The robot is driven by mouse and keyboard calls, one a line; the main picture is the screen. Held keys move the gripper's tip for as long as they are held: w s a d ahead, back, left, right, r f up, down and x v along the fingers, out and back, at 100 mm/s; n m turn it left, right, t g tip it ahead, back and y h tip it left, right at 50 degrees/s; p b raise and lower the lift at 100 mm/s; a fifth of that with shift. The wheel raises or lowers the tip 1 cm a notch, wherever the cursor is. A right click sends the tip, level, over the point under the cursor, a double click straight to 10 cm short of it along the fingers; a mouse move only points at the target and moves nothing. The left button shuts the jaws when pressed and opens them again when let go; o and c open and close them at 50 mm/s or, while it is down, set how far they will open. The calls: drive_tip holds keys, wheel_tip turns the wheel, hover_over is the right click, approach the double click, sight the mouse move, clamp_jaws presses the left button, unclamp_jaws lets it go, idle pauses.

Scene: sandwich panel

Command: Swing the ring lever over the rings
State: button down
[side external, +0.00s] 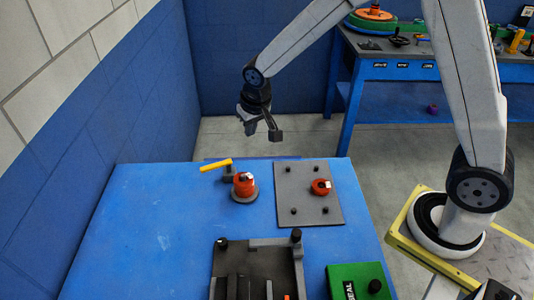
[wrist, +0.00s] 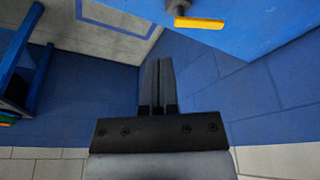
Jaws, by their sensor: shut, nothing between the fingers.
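The ring lever (side external: 215,165) is a yellow bar on a dark post at the back of the blue table, just behind and left of an orange ring stack. In the side view it points left, off to the side of the rings (side external: 243,184), which sit on a grey round base. The yellow bar also shows at the top of the wrist view (wrist: 199,22). My gripper (side external: 262,130) hangs in the air above and behind the table's back edge, apart from the lever. In the wrist view its fingers (wrist: 159,84) are together and empty.
A grey plate (side external: 292,200) with black knobs and another orange piece (side external: 320,187) lies right of the rings. A dark fixture (side external: 227,262) and a green box (side external: 350,278) stand in front. The table's left side is clear. A blue wall rises at left.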

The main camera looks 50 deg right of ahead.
drive_tip(key=w+a+f+m, duration=0.1)
drive_tip(key=w+a+f, duration=0.1)
drive_tip(key=w, duration=0.4)
drive_tip(key=w+a+f+m, duration=0.1)
drive_tip(key=w+a+f, duration=0.1)
drive_tip(key=w+a, duration=0.2)
drive_tip(key=w, duration=0.3)
drive_tip(key=shift+f+h, duration=0.2)
drive_tip(key=shift+h, duration=0.2)
drive_tip(key=shift+f, duration=0.15)
drive_tip(key=x, duration=0.9)
drive_tip(key=shift+w+d+f, duration=0.1)
drive_tip(key=shift+w+f, duration=0.15)
drive_tip(key=shift+w, duration=0.05)
drive_tip(key=shift+t, duration=0.3)
drive_tip(key=shift+s+a, duration=0.3)
drive_tip(key=shift+s, duration=0.3)
drive_tip(key=shift+s+a, duration=0.25)
drive_tip(key=shift+s, duration=0.4)
drive_tip(key=shift+s+a, duration=0.3)
drive_tip(key=shift+s, duration=0.3)
